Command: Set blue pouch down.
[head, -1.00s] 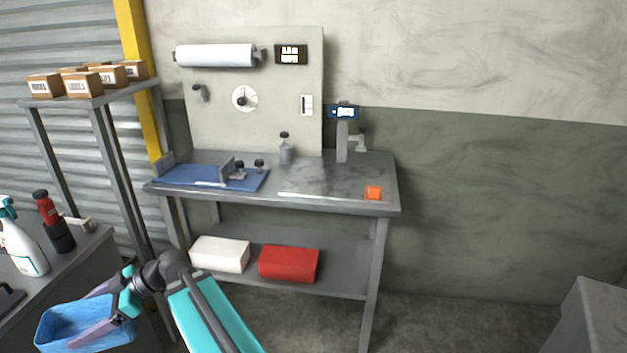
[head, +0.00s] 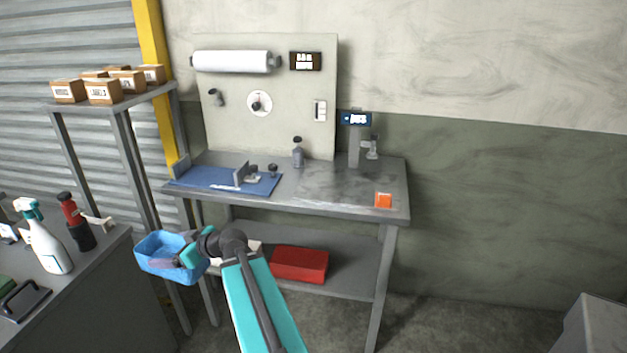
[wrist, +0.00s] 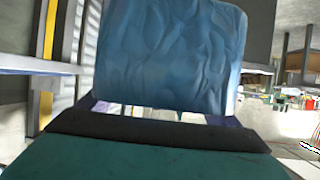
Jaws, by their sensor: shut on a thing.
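The blue pouch (head: 165,244) is held in the air in front of the workbench's left legs, between the bench and the left counter. My gripper (head: 178,262) is shut on it, with one finger showing against its near side. In the wrist view the blue pouch (wrist: 170,55) fills the upper middle, its surface creased. The gripper fingers (wrist: 165,112) show only at their bases under it; their tips are hidden behind the pouch.
A spray bottle (head: 45,240) stands on the left counter. The bench top's middle is clear.

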